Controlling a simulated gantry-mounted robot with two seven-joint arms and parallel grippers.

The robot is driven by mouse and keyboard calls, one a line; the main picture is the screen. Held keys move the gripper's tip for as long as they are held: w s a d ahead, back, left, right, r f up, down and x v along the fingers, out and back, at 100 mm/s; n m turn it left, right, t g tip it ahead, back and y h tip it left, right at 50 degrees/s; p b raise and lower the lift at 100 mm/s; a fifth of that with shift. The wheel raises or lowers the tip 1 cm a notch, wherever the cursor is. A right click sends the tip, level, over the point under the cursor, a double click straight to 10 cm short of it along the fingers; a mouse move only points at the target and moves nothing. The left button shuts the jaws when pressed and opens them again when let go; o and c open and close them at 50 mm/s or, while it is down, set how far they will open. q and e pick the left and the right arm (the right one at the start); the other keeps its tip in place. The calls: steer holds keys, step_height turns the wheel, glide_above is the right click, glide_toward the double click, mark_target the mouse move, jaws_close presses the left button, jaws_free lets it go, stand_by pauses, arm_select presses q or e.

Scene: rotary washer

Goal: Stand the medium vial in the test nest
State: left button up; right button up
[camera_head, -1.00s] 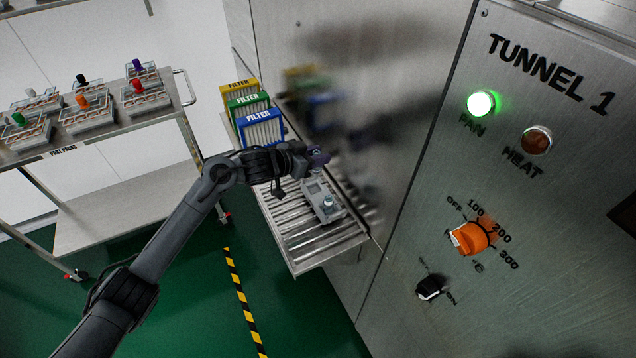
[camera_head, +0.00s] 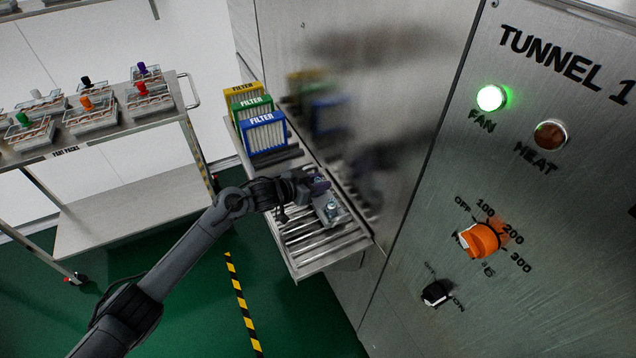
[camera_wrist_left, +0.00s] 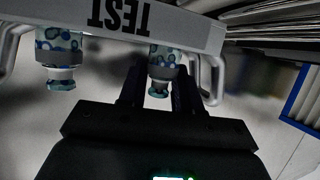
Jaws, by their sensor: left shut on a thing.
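The test nest (camera_head: 338,217) is a pale tray on the roller shelf. In the left wrist view its "TEST" plate (camera_wrist_left: 190,28) shows upside down. My left gripper (camera_head: 317,186) is at the nest, covering its far part. In the left wrist view my left gripper (camera_wrist_left: 160,88) is shut on a vial (camera_wrist_left: 163,62) with a blue patterned body, its upper part behind the plate. I take it as the medium vial; its size is hard to judge. A second similar vial (camera_wrist_left: 60,60) stands beside it. Whether the held vial is seated is hidden. My right gripper is not in view.
Yellow, green and blue filter boxes (camera_head: 264,134) stand at the shelf's far end. The steel tunnel wall (camera_head: 385,130) is close on the right. The shelf's near rollers (camera_head: 315,250) are clear. A trolley (camera_head: 130,125) with several packs stands at left.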

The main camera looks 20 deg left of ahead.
arm_select(q)
steer(key=shift+f, duration=0.15)
steer(key=o, duration=0.7)
steer(key=shift+r, duration=0.2)
steer(key=shift+s+a+r, duration=0.25)
steer(key=shift+s, duration=0.1)
steer(key=p+v, duration=0.2)
steer(key=v, duration=0.9)
